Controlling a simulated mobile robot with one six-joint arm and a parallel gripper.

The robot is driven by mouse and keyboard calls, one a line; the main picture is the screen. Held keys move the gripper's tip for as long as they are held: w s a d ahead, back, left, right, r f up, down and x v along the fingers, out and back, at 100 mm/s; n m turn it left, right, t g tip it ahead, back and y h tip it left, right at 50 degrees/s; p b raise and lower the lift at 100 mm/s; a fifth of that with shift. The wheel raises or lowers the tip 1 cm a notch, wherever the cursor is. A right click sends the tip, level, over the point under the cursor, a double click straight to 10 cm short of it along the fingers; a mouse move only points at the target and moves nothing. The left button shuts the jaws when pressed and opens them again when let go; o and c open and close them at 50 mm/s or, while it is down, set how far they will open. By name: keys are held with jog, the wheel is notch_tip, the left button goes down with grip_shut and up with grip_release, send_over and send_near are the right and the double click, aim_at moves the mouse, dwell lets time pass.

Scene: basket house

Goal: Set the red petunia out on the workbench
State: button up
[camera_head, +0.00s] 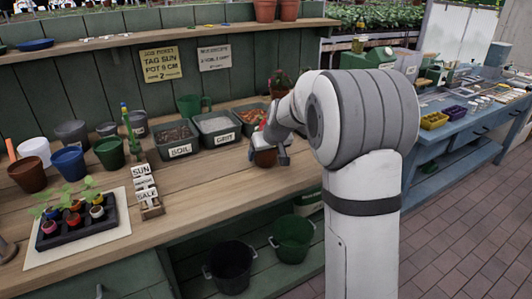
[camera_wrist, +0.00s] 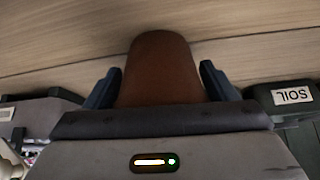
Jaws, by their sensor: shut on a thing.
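My gripper (camera_head: 267,148) is shut on a brown terracotta pot (camera_head: 265,158), low at the front right of the wooden workbench (camera_head: 215,172). In the wrist view the pot (camera_wrist: 160,75) sits between the two blue fingers, with bench planks behind it. I cannot tell whether its base touches the bench. My arm hides most of the pot's top, so no flower on it shows clearly.
The soil bin (camera_head: 177,138) and grit bin (camera_head: 217,128) stand behind and left of my gripper. Bare bench lies between the signs and my gripper. Buckets (camera_head: 293,238) stand below.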

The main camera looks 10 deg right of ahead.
jog(key=shift+f, duration=0.15)
jog(key=o, duration=1.2)
jog(key=shift+c, duration=0.2)
jog(key=shift+r, duration=0.2)
jog(key=v, duration=1.2)
jog(key=s+f+m+g, duration=0.1)
jog(key=s+f, duration=0.3)
jog(key=s, duration=1.1)
jog(key=s+a+f+m+g+h, duration=0.1)
jog(key=s+f+g, duration=0.2)
jog(key=s, duration=1.2)
notch_tip(320, 180, down, 3)
jog(key=shift+s+r+p, duration=0.2)
jog(key=shift+s+p, duration=0.15)
jog(key=shift+p, duration=0.05)
